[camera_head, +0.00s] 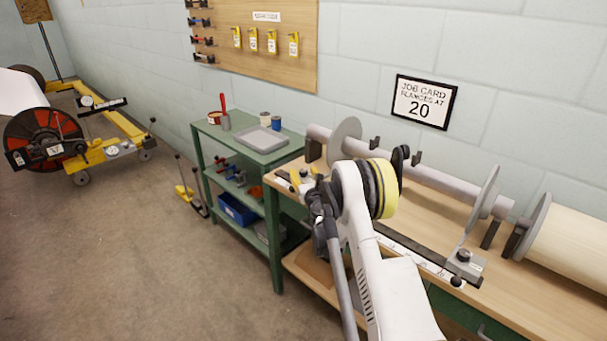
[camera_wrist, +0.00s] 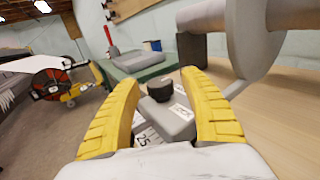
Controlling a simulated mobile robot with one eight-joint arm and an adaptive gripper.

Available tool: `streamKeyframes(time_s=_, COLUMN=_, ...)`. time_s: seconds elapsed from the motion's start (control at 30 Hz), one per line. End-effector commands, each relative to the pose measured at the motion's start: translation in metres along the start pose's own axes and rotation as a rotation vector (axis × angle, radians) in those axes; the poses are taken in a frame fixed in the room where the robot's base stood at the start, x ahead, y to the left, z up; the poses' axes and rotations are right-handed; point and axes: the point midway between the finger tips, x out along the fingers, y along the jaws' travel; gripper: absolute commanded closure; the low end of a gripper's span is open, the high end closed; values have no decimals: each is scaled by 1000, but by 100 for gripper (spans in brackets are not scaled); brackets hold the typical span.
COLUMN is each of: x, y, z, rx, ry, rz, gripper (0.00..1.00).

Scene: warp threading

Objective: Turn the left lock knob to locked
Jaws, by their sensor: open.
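The left lock knob (camera_wrist: 160,88) is a round black knob on top of a grey slider block (camera_wrist: 168,118). The block sits on a white printed scale (camera_wrist: 146,136). In the wrist view, my gripper (camera_wrist: 159,77) is open, with one yellow finger on each side of the knob and visible gaps to both. I cannot tell how far its tips are above the block. In the head view, my gripper (camera_head: 301,180) is at the left end of the bench scale (camera_head: 412,253), and my arm largely hides the left block and knob.
A second grey block (camera_head: 465,263) with a knob sits at the right of the scale. A grey roller bar (camera_head: 430,185) with round flanges (camera_head: 345,138) runs behind it. A green shelf cart (camera_head: 208,128) stands left of the wooden bench (camera_head: 560,285). A wall card (camera_head: 422,102) reads flanges at 20.

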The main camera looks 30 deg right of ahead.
Motion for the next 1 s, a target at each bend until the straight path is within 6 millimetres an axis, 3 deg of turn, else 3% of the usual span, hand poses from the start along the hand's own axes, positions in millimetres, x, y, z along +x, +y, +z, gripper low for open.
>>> streamKeyframes(time_s=0.03, x=0, y=0, z=0, rx=0, ry=0, rz=0, gripper=52)
streamKeyframes(time_s=0.2, x=0, y=0, z=0, rx=0, ry=0, rz=0, gripper=100)
streamKeyframes(time_s=0.63, x=0, y=2, z=0, rx=0, ry=0, rz=-71, gripper=100)
streamKeyframes(time_s=1.0, x=0, y=4, z=0, rx=0, ry=0, rz=-361, gripper=100)
